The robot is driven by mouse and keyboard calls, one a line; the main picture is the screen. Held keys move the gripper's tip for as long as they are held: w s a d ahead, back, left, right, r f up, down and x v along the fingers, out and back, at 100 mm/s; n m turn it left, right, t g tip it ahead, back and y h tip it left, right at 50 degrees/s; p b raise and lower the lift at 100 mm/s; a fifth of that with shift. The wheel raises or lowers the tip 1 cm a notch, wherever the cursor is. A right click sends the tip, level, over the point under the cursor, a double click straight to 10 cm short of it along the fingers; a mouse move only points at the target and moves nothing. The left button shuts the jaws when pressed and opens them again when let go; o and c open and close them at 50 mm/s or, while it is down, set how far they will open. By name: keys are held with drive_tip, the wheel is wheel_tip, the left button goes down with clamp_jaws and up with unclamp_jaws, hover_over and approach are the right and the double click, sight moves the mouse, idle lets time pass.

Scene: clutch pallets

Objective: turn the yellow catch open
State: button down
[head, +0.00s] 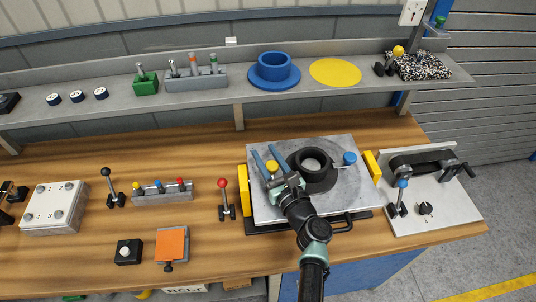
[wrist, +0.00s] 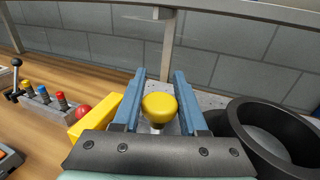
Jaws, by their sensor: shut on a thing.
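The yellow catch's round knob (head: 271,166) stands on the grey plate, left of a thick black ring (head: 322,184). In the wrist view the yellow knob (wrist: 159,107) sits on a short pale stem between my blue fingers. My gripper (head: 263,150) is shut on the knob, with a finger on each side and the tips reaching beyond it. It also shows in the wrist view (wrist: 160,72). The catch's base is mostly hidden by my gripper.
A blue knob (head: 349,158) is at the ring's right. Yellow blocks (head: 244,190) (head: 371,166) flank the plate. A red-knobbed lever (head: 223,184) stands to the left and a blue-knobbed lever (head: 402,184) to the right. The shelf (head: 208,98) runs behind.

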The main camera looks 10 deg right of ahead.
drive_tip(key=shift+a+n+g+y, duration=0.15)
drive_tip(key=shift+n+g+y, duration=0.35)
drive_tip(key=shift+y, duration=0.5)
drive_tip(key=shift+c, duration=2.3)
unclamp_jaws()
drive_tip(key=shift+s, duration=0.1)
drive_tip(key=b+v, duration=0.1)
drive_tip(key=v, duration=1.2)
drive_tip(key=shift+f, duration=0.1)
